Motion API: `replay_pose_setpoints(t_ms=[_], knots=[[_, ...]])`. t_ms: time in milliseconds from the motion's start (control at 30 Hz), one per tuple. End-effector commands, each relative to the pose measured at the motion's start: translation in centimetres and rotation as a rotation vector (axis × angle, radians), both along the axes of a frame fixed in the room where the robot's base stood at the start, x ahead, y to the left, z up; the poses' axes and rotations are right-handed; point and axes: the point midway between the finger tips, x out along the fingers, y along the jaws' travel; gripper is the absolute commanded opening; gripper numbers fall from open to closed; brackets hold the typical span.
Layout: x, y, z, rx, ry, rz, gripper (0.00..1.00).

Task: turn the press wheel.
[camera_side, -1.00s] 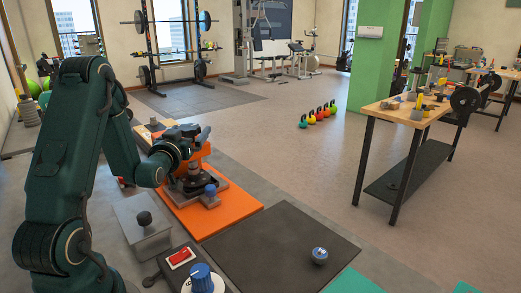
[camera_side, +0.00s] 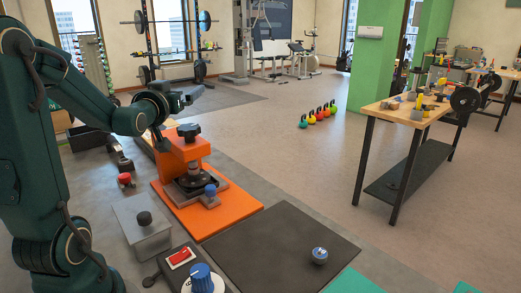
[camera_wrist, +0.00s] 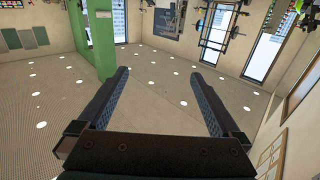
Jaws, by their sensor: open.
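The orange press (camera_side: 182,158) stands on an orange base plate (camera_side: 222,217) left of centre in the side view. Its dark lobed press wheel (camera_side: 189,131) sits on top and is in plain sight. Under the press's arm is a dark round part (camera_side: 191,181). A blue knob (camera_side: 210,190) is in front of it. My gripper (camera_side: 194,97) is above the wheel in the picture, apart from it, and points to the right. In the wrist view my gripper (camera_wrist: 159,76) has its two fingers wide apart with nothing between them. The press is not in the wrist view.
A grey box with a black knob (camera_side: 144,228) and a red switch (camera_side: 181,257) stand left of and before the press. A black mat (camera_side: 270,245) with a blue ball-like knob (camera_side: 319,255) lies at right. A workbench (camera_side: 408,110) stands farther right. Open floor lies behind the press.

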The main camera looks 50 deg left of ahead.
Motion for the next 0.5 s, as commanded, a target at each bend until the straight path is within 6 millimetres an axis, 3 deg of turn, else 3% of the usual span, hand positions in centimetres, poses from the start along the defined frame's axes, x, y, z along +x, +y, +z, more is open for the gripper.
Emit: replay_pose_setpoints(t_ms=[367, 500], knots=[[0.0, -0.1, 7.0, 0.009, -0.002, -0.002, 1.0], [0.9, -1.6, 6.0, 0.128, 0.19, -0.072, 1.0]])
